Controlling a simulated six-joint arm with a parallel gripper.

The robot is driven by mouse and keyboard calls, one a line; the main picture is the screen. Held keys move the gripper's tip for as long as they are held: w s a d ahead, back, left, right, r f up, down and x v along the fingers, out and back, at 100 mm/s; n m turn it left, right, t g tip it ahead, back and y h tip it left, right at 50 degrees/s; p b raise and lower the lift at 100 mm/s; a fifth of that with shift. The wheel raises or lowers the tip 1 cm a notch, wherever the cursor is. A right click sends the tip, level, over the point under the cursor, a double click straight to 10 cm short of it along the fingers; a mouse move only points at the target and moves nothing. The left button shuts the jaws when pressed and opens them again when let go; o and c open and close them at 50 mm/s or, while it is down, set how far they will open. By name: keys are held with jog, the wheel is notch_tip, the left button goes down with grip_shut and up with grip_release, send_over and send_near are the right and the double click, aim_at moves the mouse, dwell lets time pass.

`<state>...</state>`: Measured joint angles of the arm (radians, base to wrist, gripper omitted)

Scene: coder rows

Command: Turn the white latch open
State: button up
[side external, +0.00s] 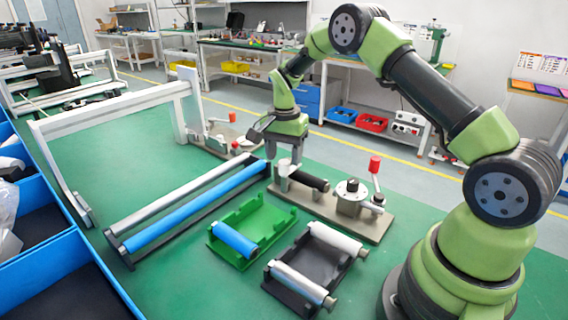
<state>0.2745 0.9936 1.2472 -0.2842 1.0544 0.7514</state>
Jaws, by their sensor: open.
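My gripper (283,158) points down with its fingers apart, over the left end of a grey-brown base plate (372,228). A small white upright part (282,170), which looks like the white latch, stands on that end, just below or between my fingertips. Whether they touch it, and how it is turned, I cannot tell. A black roller (309,179) lies beside it on the plate. A round metal hub (352,190) and a lever with a red knob (375,164) stand at the plate's right end.
A green tray (262,222) with a blue roll and a black tray (318,262) with white rolls lie in front. A long frame with a blue roller (190,210) is at left. Blue bins (40,220) line the left edge. A similar red-knobbed unit (230,138) stands behind.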

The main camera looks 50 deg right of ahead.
jog(key=shift+f, duration=1.5)
jog(key=c, duration=0.9)
